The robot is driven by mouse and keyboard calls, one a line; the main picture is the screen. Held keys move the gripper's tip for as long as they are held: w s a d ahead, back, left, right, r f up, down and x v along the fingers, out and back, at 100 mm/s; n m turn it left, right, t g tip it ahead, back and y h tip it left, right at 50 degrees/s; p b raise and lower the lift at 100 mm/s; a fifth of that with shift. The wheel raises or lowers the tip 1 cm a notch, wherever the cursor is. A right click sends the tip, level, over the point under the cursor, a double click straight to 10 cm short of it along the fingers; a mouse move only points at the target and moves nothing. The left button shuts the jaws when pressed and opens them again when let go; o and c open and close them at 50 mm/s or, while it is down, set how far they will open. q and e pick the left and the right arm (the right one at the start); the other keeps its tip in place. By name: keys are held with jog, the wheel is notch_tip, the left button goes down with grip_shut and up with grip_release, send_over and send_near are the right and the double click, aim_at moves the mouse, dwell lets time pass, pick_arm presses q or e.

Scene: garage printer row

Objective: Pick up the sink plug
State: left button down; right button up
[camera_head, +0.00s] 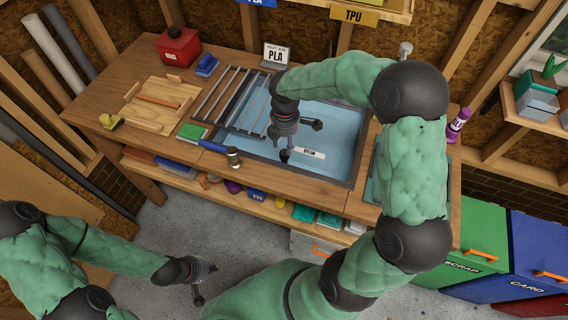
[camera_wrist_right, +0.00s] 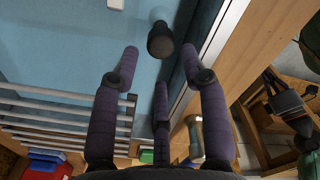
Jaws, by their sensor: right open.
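The sink plug (camera_wrist_right: 160,40) shows in the right wrist view as a dark, round-ended piece against the blue sink, close to its front wall. In the head view it appears to be the dark shape (camera_head: 285,155) below my right gripper, partly mixed with the fingers. My right gripper (camera_head: 292,138) points down over the sink (camera_head: 340,118). In the wrist view its purple fingers (camera_wrist_right: 160,60) are spread, and the plug lies just beyond the fingertips with nothing between them. My left gripper (camera_head: 202,283) hangs low over the floor, fingers spread and empty.
A slatted rack (camera_head: 228,100) covers the sink's left part. A hammer (camera_head: 232,158) rests at the sink's front left edge. A PLA sign (camera_head: 275,55) stands behind. The wooden bench (camera_head: 130,80) carries a wooden tray and red box (camera_head: 179,47).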

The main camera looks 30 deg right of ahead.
aim_at(284, 152)
jog(key=shift+f+b, duration=1.2)
jog(key=shift+f, duration=2)
jog(key=shift+a, duration=0.1)
grip_shut()
